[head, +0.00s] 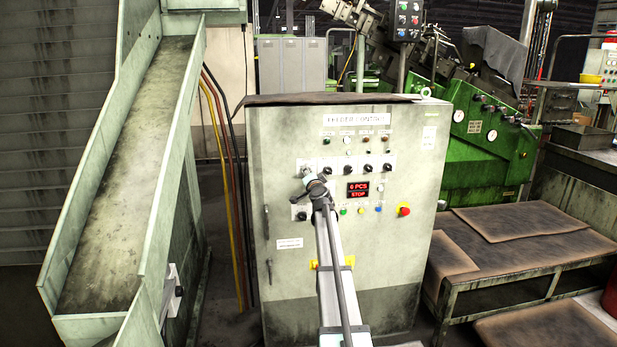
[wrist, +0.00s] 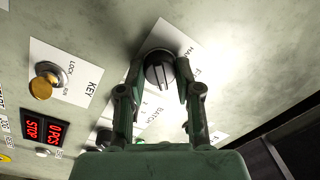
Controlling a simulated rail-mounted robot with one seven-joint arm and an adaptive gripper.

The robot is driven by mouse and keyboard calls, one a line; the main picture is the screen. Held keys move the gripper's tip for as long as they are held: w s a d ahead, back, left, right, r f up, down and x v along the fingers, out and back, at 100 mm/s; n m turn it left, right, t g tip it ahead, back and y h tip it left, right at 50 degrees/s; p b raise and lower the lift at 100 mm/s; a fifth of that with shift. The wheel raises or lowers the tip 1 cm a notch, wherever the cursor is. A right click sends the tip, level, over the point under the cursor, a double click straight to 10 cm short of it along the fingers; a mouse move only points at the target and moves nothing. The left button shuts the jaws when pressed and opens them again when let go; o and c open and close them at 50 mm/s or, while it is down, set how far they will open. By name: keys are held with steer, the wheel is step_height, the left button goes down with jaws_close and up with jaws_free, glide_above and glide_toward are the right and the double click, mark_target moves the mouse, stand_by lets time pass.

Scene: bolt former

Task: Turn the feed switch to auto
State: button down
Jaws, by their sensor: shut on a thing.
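The feed switch (wrist: 158,68) is a round black knob with a raised grip, on a white label plate (wrist: 188,46) in the wrist view. I cannot tell clearly which position the knob points to. In the head view my gripper (head: 310,181) is at the left end of the knob row on the feeder control cabinet (head: 285,225) and hides the feed switch.
Several other black knobs (head: 369,168) sit to the right in the row. A red display (head: 358,190) reads 0 PCS, STOP. A red emergency button (head: 403,209) is lower right. The key switch (wrist: 42,86) protrudes from the panel. A metal chute (head: 130,170) stands left of the cabinet.

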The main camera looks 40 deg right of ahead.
stand_by(0.4)
steer(key=c, duration=0.8)
jaws_free()
steer(key=shift+d, duration=0.1)
steer(key=v, duration=1.2)
steer(key=shift+r, duration=0.1)
